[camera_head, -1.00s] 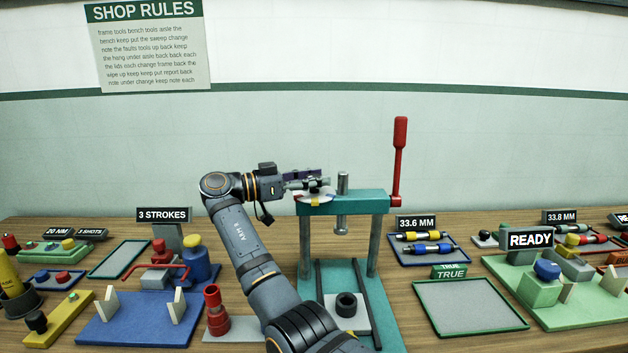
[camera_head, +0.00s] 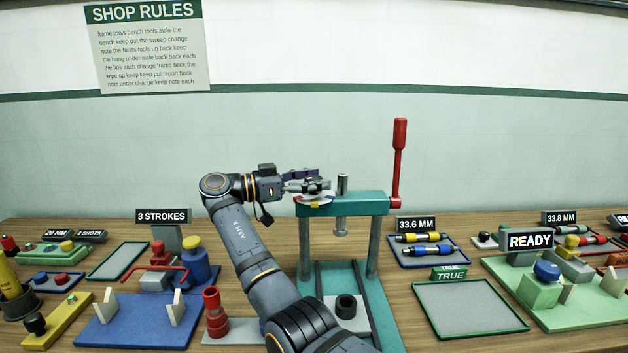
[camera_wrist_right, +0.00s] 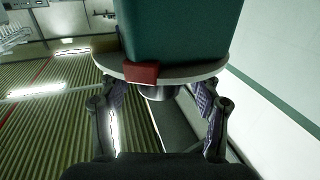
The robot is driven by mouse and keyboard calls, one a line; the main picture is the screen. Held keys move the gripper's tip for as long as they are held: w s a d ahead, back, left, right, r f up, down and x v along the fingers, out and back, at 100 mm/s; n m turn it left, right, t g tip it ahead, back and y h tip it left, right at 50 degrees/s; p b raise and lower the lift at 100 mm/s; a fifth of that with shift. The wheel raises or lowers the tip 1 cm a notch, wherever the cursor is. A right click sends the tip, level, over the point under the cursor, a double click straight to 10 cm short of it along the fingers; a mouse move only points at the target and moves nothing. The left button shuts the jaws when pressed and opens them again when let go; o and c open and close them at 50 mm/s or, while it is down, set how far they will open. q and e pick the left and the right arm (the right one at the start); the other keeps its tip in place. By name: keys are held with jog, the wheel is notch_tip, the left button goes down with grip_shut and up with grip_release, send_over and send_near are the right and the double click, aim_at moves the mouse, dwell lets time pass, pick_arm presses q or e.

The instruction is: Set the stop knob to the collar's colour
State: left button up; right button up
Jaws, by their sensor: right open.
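The stop knob is a pale disc (camera_head: 313,201) with coloured tabs at the left end of the teal press head (camera_head: 345,203). Yellow, blue and red patches show on its rim; in the wrist view a red tab (camera_wrist_right: 142,73) is visible. My right gripper (camera_head: 318,186) is at the knob. In the wrist view its open fingers (camera_wrist_right: 158,95) stand on either side of the grey hub under the disc; contact is unclear. A black ring (camera_head: 346,306) sits below the press and a red stepped piece (camera_head: 217,312) stands left of it; which is the collar, I cannot tell.
The press lever (camera_head: 399,150) with its red handle rises at the press's right. A blue fixture (camera_head: 140,325) is at left, a grey tray (camera_head: 470,306) and green READY fixture (camera_head: 590,310) at right.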

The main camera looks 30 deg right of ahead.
jog(key=shift+a, duration=0.1)
jog(key=shift+w+a, duration=0.1)
jog(key=shift+a, duration=0.2)
jog(key=v, duration=0.6)
jog(key=shift+a, duration=0.35)
